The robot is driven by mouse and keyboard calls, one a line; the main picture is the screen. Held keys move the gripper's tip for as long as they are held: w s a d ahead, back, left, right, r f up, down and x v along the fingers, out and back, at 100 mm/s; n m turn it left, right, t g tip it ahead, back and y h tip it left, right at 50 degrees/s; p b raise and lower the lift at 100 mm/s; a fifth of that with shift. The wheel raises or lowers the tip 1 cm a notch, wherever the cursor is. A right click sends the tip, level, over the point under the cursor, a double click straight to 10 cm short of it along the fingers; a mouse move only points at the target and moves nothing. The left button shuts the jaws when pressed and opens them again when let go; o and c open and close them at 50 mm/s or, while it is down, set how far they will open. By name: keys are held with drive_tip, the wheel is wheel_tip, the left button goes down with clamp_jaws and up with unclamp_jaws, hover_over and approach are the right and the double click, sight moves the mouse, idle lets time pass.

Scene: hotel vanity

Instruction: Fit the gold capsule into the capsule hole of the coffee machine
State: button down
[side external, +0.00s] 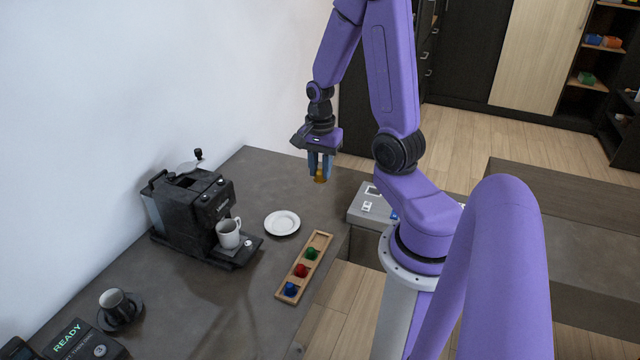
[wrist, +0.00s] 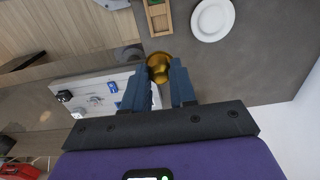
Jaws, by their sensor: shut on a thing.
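My gripper (side external: 320,168) is shut on the gold capsule (side external: 320,178) and holds it in the air above the far right part of the counter. In the wrist view the gold capsule (wrist: 159,68) sits between the fingertips of my gripper (wrist: 158,80). The black coffee machine (side external: 186,210) stands on the counter to the left, against the wall, well apart from my gripper. It has a lever on top and a white cup (side external: 229,233) on its drip tray. I cannot make out its capsule hole clearly at this size.
A wooden capsule rack (side external: 316,245) with green, red and blue capsules lies near the counter's front edge. A white plate (side external: 282,223) lies between rack and machine.

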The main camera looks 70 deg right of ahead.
sight(320, 169)
wheel_tip(320, 169, up, 11)
drive_tip(key=w+a+r+n, duration=0.1)
drive_tip(key=w+a+n, duration=0.15)
drive_tip(key=w, duration=0.75)
drive_tip(key=w+a+r+n, duration=0.1)
drive_tip(key=w+a+n, duration=0.15)
drive_tip(key=w, duration=0.75)
drive_tip(key=w+a+f+n, duration=0.2)
drive_tip(key=w+a+n, duration=0.2)
drive_tip(key=w+a, duration=0.6)
drive_tip(key=shift+w+d+f, duration=0.25)
drive_tip(key=shift+w+f, duration=0.1)
drive_tip(key=shift+f, duration=1.8)
drive_tip(key=shift+w+d+f, duration=0.25)
drive_tip(key=shift+w+f, duration=0.05)
drive_tip(key=shift+f, duration=1.85)
drive_tip(key=shift+w+d+f, duration=0.25)
drive_tip(key=shift+w+f, duration=0.1)
drive_tip(key=shift+f, duration=2.05)
